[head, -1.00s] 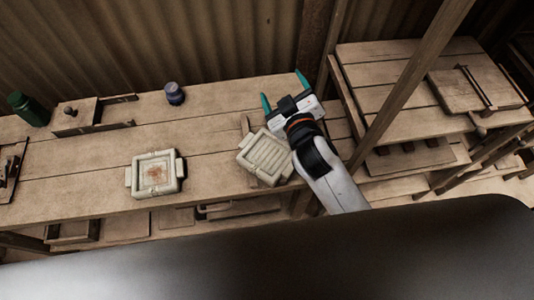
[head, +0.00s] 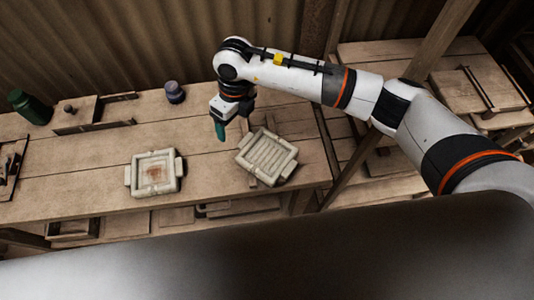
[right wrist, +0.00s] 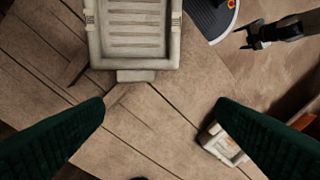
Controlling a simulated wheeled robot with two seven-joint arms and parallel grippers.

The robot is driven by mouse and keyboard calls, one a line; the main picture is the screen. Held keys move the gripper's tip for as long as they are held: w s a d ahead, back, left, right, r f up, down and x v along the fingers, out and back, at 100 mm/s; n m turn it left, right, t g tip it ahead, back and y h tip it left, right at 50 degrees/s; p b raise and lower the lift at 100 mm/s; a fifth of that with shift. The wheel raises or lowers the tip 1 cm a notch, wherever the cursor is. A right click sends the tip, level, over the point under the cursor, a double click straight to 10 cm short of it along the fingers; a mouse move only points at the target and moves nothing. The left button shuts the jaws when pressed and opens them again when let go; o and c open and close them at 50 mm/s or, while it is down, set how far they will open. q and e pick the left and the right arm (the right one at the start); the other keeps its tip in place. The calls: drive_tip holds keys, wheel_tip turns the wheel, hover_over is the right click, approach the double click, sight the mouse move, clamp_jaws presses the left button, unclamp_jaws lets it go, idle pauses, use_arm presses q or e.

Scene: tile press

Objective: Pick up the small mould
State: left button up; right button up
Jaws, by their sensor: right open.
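Two pale moulds lie on the wooden bench. The square mould (head: 171,187) with a rust-brown floor looks the smaller and lies to the left; in the right wrist view it (right wrist: 213,143) is partly hidden behind one finger. The ribbed mould (head: 267,157) lies turned at an angle near the bench's right end, and fills the top of the right wrist view (right wrist: 135,57). My right gripper (head: 229,125) is open and empty, pointing down above the bench between the moulds, closer to the ribbed one. Its green fingers (right wrist: 162,105) are wide apart. My left gripper does not show in the head view.
A purple-lidded jar (head: 174,93) and a green bottle (head: 30,107) stand along the back of the bench (head: 70,165), with a small wooden box (head: 75,113) between them. A wooden post (head: 420,70) and shelving stand to the right. Bare bench lies between the moulds.

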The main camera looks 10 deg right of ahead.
drive_tip(key=w+d+h, duration=0.1)
drive_tip(key=d, duration=0.1)
drive_tip(key=b, duration=0.4)
hover_over(244, 139)
drive_tip(key=f, duration=0.7)
drive_tip(key=shift+s+d, duration=0.1)
drive_tip(key=shift+d, duration=0.15)
drive_tip(key=f+b, duration=0.1)
drive_tip(key=f, duration=0.1)
drive_tip(key=f+b, duration=0.1)
drive_tip(key=f, duration=0.2)
drive_tip(key=shift+a+b, duration=0.2)
drive_tip(key=shift+b, duration=0.2)
drive_tip(key=shift+r, duration=0.15)
drive_tip(key=shift+c, duration=0.8)
drive_tip(key=c, duration=1.5)
